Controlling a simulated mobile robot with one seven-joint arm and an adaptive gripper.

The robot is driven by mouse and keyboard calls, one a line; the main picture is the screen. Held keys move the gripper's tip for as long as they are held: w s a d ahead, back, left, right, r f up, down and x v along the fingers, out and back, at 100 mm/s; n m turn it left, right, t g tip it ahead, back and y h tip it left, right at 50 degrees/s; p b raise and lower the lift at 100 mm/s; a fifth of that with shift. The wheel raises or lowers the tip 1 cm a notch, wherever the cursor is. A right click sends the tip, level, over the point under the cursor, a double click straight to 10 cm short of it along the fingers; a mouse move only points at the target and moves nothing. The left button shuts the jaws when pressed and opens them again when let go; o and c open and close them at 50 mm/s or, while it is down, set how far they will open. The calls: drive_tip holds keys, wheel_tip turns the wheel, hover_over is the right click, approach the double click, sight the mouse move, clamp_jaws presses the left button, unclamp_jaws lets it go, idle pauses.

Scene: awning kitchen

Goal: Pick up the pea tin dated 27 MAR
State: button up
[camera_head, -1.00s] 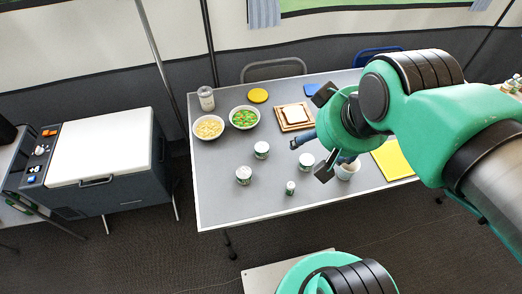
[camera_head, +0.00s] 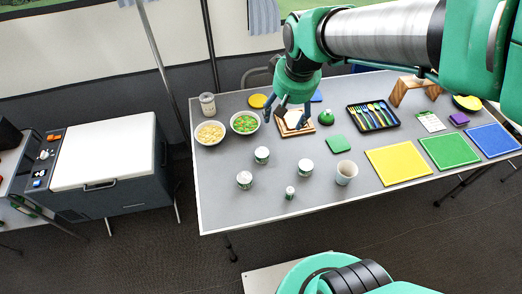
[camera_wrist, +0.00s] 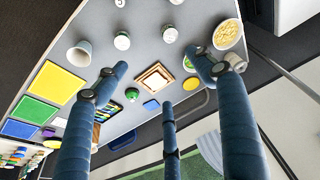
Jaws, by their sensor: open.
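Several white-and-green tins stand upright on the grey table. In the head view one is at the middle (camera_head: 262,155), one at front left (camera_head: 245,179), one to the right (camera_head: 305,167), and a smaller one is at the front (camera_head: 290,192). Two tins also show in the wrist view, a left one (camera_wrist: 122,41) and a right one (camera_wrist: 169,34). No date is legible, so I cannot tell which is the 27 MAR tin. My gripper (camera_head: 285,110) is open and empty, above the back of the table over the wooden board, apart from the tins.
A white cup (camera_head: 346,173) stands right of the tins. Bowls of pasta (camera_head: 209,133) and vegetables (camera_head: 245,122) and a jar (camera_head: 207,103) are at back left. The wooden board (camera_head: 294,130) is behind the tins; coloured mats (camera_head: 398,163) and a cutlery tray (camera_head: 371,116) lie right.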

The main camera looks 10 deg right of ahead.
drive_tip(key=w+a+f+g+p, duration=0.2)
drive_tip(key=w+f, duration=0.7)
drive_tip(key=n+g+p, duration=0.1)
drive_tip(key=p, duration=0.1)
hover_over(262, 152)
wheel_tip(262, 152, down, 16)
drive_tip(key=shift+s+a, duration=0.1)
drive_tip(key=shift+f+b, duration=0.9)
drive_tip(key=shift+f, duration=3.35)
drive_tip(key=shift+f+b, duration=0.9)
drive_tip(key=shift+f, duration=1.75)
